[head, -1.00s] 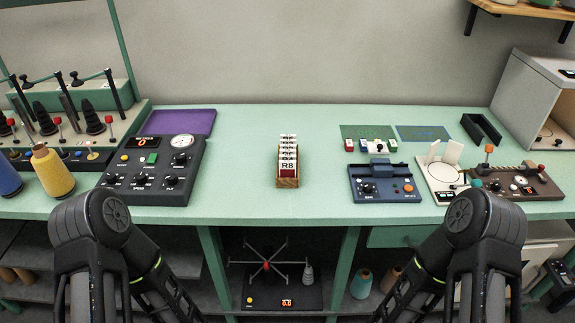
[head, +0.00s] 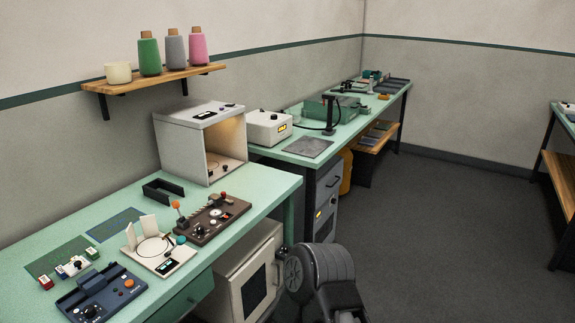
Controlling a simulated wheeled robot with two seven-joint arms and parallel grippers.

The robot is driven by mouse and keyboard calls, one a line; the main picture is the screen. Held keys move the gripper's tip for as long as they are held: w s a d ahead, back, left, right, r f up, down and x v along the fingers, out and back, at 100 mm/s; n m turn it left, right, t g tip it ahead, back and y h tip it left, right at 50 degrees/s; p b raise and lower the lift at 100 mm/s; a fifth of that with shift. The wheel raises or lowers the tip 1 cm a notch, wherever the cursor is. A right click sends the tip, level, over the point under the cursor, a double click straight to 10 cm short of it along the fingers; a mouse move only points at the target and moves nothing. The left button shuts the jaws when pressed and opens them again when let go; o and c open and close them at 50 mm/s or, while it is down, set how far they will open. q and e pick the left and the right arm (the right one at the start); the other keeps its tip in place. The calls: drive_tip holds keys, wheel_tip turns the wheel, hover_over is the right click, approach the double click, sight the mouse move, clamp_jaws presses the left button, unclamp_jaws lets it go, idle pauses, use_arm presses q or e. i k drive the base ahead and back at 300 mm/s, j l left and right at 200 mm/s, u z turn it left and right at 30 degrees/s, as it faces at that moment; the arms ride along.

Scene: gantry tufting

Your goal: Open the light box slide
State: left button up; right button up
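The light box (head: 186,153) is probably the pale grey, open-fronted cabinet at the far right end of the green bench. Its inside glows warm, and small dark controls show on its floor and on its top panel. I cannot tell which of these parts is the slide or how it is set. Part of my own arm shows at the bottom centre, well in front of the box and apart from it. Neither of my grippers is in view.
A brown control panel (head: 213,219) with levers and a white round-dial device (head: 158,250) stand before the box. A black bracket (head: 163,189) lies left of it. A second bench (head: 345,128) with a white unit (head: 268,128) continues behind. Open floor (head: 450,230) lies at right.

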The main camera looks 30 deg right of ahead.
sight(218, 167)
drive_tip(key=z, duration=0.6)
drive_tip(key=u, duration=0.45)
drive_tip(key=i+l+u, duration=0.1)
drive_tip(key=l+u, duration=1.05)
drive_tip(key=l, duration=0.45)
drive_tip(key=k+l+u, duration=0.1)
drive_tip(key=l, duration=0.3)
drive_tip(key=k+l+u, duration=0.1)
drive_tip(key=l, duration=0.75)
drive_tip(key=k+l+u, duration=0.1)
drive_tip(key=l, duration=0.35)
drive_tip(key=k+l, duration=0.15)
drive_tip(key=l, duration=0.25)
drive_tip(key=k+l+u, duration=0.1)
drive_tip(key=l, duration=0.3)
drive_tip(key=k+l, duration=0.1)
drive_tip(key=l, duration=0.3)
drive_tip(key=l+u, duration=0.05)
